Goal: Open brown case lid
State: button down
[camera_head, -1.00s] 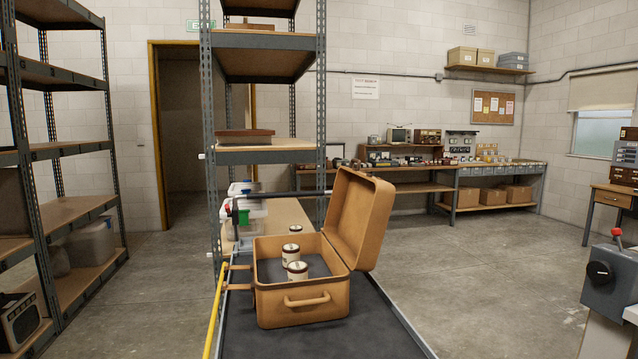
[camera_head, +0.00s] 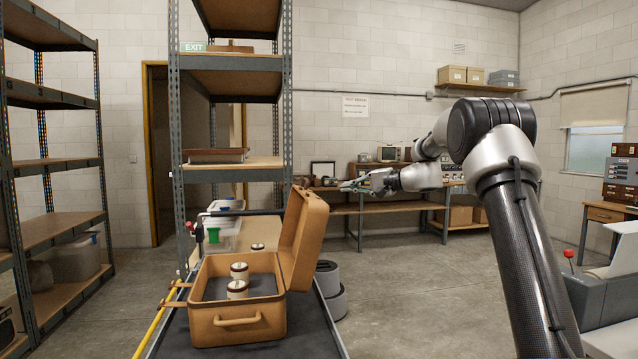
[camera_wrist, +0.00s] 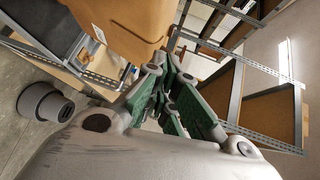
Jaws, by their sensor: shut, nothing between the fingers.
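The brown case (camera_head: 237,322) stands on the dark-topped bench with its handle facing me. Its lid (camera_head: 304,238) is open, standing up and leaning slightly outward on the right side. Two cream and brown cylinders (camera_head: 238,280) are inside on a dark lining. My gripper (camera_head: 349,187) is to the right of the lid's upper part, its fingers shut and empty, apart from the lid as far as I can tell. In the wrist view the lid (camera_wrist: 125,25) fills the top left, beyond my green fingers (camera_wrist: 172,92).
A tall metal shelf rack (camera_head: 232,164) stands behind the case. Clear bins (camera_head: 226,232) sit near its lower part. Grey round containers (camera_head: 330,284) are right of the bench. Open floor (camera_head: 430,290) lies to the right.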

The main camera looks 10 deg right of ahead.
jog(key=w+d+m+t+y, duration=0.1)
jog(key=w+d+t, duration=0.15)
jog(key=w, duration=0.45)
jog(key=s+a+x, duration=0.1)
jog(key=x, duration=1.1)
jog(key=shift+a+m, duration=0.2)
jog(key=shift+m, duration=0.1)
jog(key=a+r+n+g+h, duration=0.1)
jog(key=a+r+n, duration=0.1)
jog(key=a, duration=0.9)
jog(key=shift+r, duration=0.7)
jog(key=shift+s, duration=0.1)
